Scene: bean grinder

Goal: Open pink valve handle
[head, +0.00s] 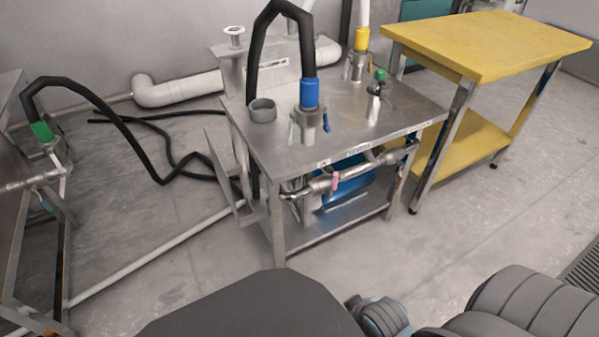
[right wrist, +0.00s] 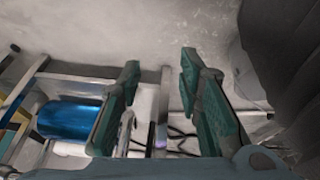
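The pink valve handle (head: 336,181) is small and points roughly upright on the metal pipe (head: 355,174) along the front of the steel table. My right gripper (right wrist: 160,68) shows in the right wrist view with its two teal fingers wide apart and nothing between them. It is apart from the handle; I cannot clearly make out the handle in that view. The blue cylinder (head: 347,186) under the table also shows in the right wrist view (right wrist: 70,119). My left gripper is in neither view.
The steel table (head: 352,128) carries a blue-collared black hose (head: 309,93) and a green-topped valve (head: 380,76). A yellow table (head: 487,42) stands at the right. Black hoses lie on the floor at left.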

